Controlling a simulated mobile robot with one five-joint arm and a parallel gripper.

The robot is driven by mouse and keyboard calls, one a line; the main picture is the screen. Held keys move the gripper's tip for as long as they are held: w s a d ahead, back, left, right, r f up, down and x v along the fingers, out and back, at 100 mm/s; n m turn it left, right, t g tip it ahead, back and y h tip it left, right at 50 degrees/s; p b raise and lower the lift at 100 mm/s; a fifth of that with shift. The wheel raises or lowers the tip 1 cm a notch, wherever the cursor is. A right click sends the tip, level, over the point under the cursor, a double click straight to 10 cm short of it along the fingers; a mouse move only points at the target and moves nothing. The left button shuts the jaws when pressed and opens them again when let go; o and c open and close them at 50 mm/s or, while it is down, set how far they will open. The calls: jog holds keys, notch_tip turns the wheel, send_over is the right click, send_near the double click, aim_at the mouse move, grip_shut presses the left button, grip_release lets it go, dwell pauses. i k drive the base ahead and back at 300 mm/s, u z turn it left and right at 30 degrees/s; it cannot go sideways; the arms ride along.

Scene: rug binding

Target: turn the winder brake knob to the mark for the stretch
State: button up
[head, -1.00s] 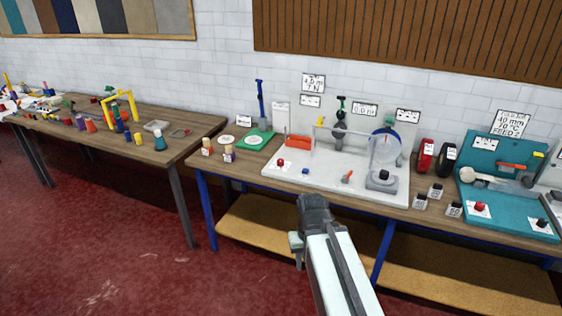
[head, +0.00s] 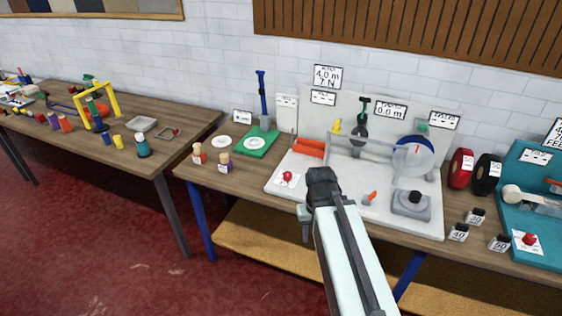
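A black knob (head: 414,197) sits on a grey block at the right front of the white winder board (head: 330,205). I take it for the brake knob; its marks are too small to read. Behind it stands a clear round dial (head: 413,158) with a red pointer. A card on the wall (head: 327,76) reads about 4.0 m and 7 N. My gripper (head: 321,176) is seen from behind, over the board's front edge, left of the knob and apart from it. Its fingers are hidden, so I cannot tell whether it is open.
The board also bears a red button (head: 287,176), a small orange lever (head: 369,197) and an orange roll (head: 309,147). Red (head: 461,168) and black (head: 487,174) rolls and small labelled blocks (head: 458,232) stand to its right. A teal machine (head: 540,205) is at the far right. The red floor is clear at left.

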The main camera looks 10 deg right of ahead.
aim_at(287, 177)
jog(key=u, duration=0.5)
jog(key=i, duration=1.2)
jog(key=u, duration=0.95)
jog(key=k, duration=0.75)
jog(key=u, duration=0.15)
jog(key=i, duration=0.95)
jog(key=z, duration=0.1)
